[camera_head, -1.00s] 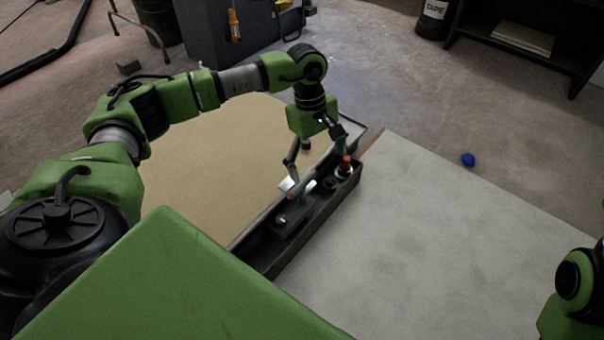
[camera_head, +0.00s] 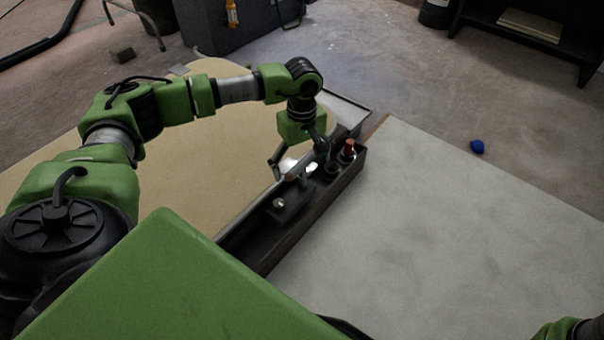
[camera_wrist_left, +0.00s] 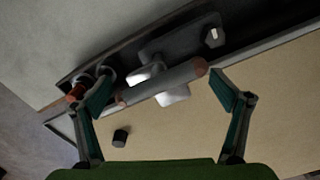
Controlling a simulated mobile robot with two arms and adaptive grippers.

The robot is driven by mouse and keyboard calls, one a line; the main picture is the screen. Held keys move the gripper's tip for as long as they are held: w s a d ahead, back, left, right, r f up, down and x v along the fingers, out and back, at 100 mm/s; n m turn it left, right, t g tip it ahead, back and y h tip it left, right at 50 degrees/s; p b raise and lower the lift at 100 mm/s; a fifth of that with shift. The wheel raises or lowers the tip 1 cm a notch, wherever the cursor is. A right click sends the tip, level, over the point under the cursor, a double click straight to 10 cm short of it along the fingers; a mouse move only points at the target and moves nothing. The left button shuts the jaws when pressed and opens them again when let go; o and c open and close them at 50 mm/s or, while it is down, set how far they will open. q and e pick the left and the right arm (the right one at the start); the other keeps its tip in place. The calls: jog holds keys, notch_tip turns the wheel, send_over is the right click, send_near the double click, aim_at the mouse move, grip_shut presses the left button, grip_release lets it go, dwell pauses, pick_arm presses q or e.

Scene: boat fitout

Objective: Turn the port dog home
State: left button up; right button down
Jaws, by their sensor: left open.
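The port dog shows as a grey rod-shaped handle with reddish-brown ends (camera_wrist_left: 185,75) in the left wrist view, with shiny metal pieces beside it. It sits over a dark mounting plate (camera_head: 287,206) in a long dark channel. My left gripper (camera_head: 298,163) is open above the handle, with its fingers pointing down. In the left wrist view its two fingertips (camera_wrist_left: 163,90) lie toward either end of the handle. I cannot tell whether they touch it. My right gripper is out of view; only a bit of my right arm shows at the lower right corner.
An orange-topped fitting (camera_head: 348,149) stands in the channel's far end, close to my left gripper. A tan panel (camera_head: 215,150) lies left of the channel and a pale grey surface (camera_head: 440,220) right of it. A blue object (camera_head: 477,147) lies on the floor.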

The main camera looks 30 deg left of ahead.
aim_at(303, 175)
pick_arm(q)
jog(key=shift+f+b, duration=0.45)
jog(key=shift+f, duration=0.8)
